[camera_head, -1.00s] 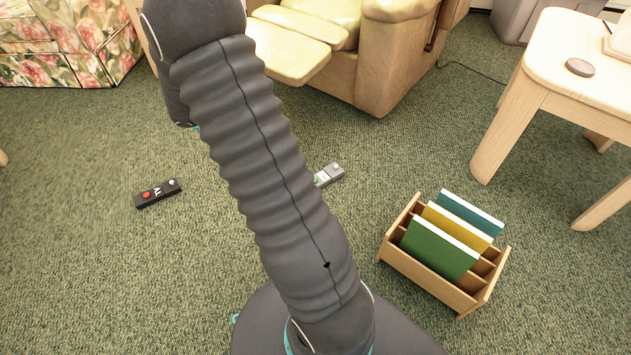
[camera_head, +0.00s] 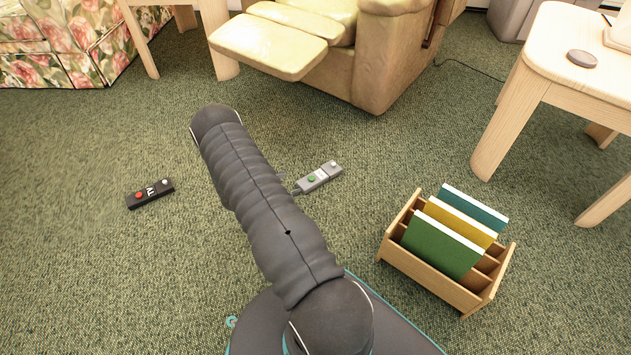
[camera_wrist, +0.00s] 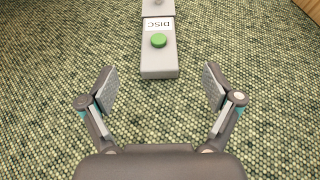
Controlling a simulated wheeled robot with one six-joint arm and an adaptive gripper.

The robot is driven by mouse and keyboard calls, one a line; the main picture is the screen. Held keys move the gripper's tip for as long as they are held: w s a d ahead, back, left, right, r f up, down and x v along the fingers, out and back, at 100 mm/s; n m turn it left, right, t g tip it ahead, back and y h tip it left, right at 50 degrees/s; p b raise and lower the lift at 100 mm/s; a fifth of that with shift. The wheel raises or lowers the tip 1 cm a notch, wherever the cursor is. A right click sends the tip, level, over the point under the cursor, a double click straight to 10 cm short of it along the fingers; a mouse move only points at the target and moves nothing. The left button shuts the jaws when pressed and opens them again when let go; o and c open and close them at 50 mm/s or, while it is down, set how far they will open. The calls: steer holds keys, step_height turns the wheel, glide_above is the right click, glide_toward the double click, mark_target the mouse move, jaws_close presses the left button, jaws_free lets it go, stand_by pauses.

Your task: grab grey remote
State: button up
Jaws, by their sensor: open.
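The grey remote (camera_head: 319,177) lies on the green carpet just right of my arm in the head view. In the wrist view the grey remote (camera_wrist: 158,62) shows a green round button and a label reading DISC, with its far end cut off by the top edge. My gripper (camera_wrist: 160,82) is open and empty, its two fingers spread on either side of the remote's line. The remote's near end lies about level with the fingertips in the picture, on the floor below. In the head view my arm hides most of the gripper.
A black remote (camera_head: 150,193) with a red button and TV label lies to the left. A wooden rack (camera_head: 431,283) with green, yellow and teal folders stands to the right. A yellow armchair (camera_head: 385,60) is behind, and a wooden table (camera_head: 545,70) stands at right. Carpet around the grey remote is clear.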

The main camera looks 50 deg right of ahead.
mark_target(312, 178)
steer(key=b+x, duration=0.1)
steer(key=x, duration=1.2)
steer(key=shift+w+d+f+b, duration=0.1)
steer(key=shift+f+b, duration=0.15)
steer(key=shift+b, duration=0.05)
steer(key=c, duration=1.4)
steer(key=shift+r, duration=0.1)
